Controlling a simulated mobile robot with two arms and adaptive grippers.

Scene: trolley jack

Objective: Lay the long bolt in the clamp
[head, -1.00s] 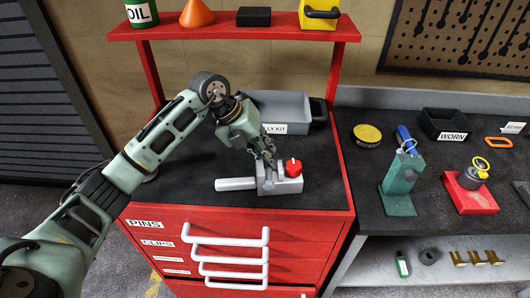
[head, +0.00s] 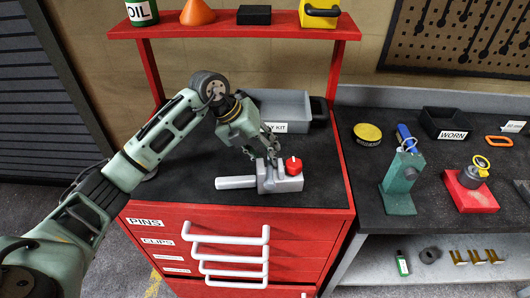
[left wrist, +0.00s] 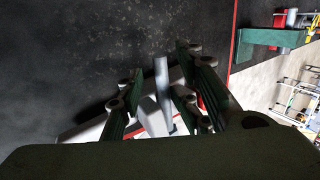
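The grey clamp (head: 287,186) lies on the dark top of the red cabinet, with a pale handle sticking out to the left and a red knob (head: 293,166) at its right. My left gripper (head: 262,156) is just above the clamp, with its fingers spread. In the left wrist view a smooth grey rod (left wrist: 162,82), apparently the long bolt, shows between the parted fingers, not visibly gripped. In the head view the bolt is hard to tell from the clamp's grey jaws, so how it is seated is unclear. My right gripper is out of view.
A grey kit bin (head: 283,108) stands behind the clamp, below the red shelf (head: 230,32). On the right bench are a green stand (head: 398,190), a red block (head: 470,195) and a black WORN tray (head: 446,124). The cabinet top right of the clamp is clear.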

